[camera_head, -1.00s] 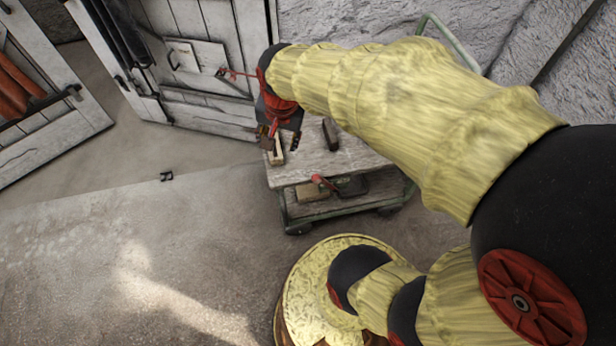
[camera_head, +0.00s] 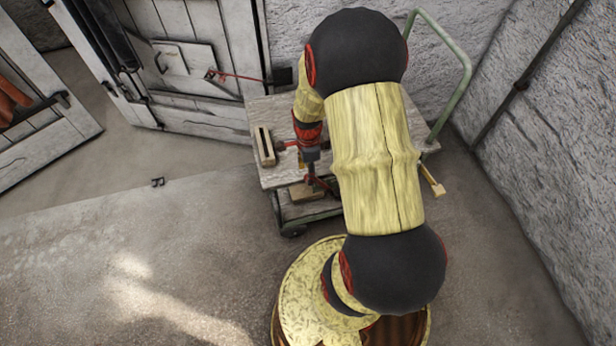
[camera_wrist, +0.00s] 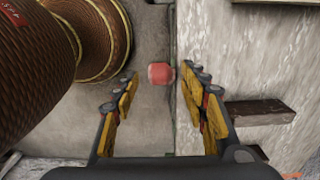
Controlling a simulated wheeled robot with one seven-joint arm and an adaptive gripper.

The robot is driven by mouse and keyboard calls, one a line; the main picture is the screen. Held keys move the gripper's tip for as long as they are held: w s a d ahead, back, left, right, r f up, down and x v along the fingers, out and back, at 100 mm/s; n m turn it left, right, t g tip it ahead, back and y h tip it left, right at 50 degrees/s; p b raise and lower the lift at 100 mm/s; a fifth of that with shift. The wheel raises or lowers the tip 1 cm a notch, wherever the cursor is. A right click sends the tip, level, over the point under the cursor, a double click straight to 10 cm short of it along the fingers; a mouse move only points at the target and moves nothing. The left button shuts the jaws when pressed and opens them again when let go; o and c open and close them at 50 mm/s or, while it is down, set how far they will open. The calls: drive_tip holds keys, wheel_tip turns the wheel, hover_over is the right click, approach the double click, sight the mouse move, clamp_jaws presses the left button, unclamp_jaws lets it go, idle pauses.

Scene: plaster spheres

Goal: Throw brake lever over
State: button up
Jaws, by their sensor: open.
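A short red grip (camera_wrist: 160,73), seen nearly end-on, stands beside the cart's edge in the wrist view; it looks like the brake lever's handle. My gripper (camera_wrist: 161,90) is open, with one yellow-padded finger on each side of the grip. The grip lies near the fingertips, and I cannot tell whether either finger touches it. In the head view my gripper points down at the cart's front edge. A red part (camera_head: 310,180) shows below it there, but the lever's shaft is mostly hidden by my arm.
The cart's wooden top (camera_head: 262,108) holds a slotted wooden block (camera_head: 264,147). Another block (camera_head: 306,193) lies on the lower shelf. A dark bar (camera_wrist: 258,112) lies on the top. A green cart handle (camera_head: 466,75) rises at the back right. The floor in front (camera_head: 200,230) is clear.

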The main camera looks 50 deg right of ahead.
wheel_tip(320, 180, down, 3)
drive_tip(key=shift+r+b, duration=0.1)
drive_tip(key=shift+b, duration=0.3)
drive_tip(key=shift+r, duration=0.1)
drive_tip(key=shift+c, duration=1.4)
drive_tip(key=shift+c, duration=1.4)
drive_tip(key=c, duration=0.5)
drive_tip(key=shift+s+a, duration=0.15)
clamp_jaws()
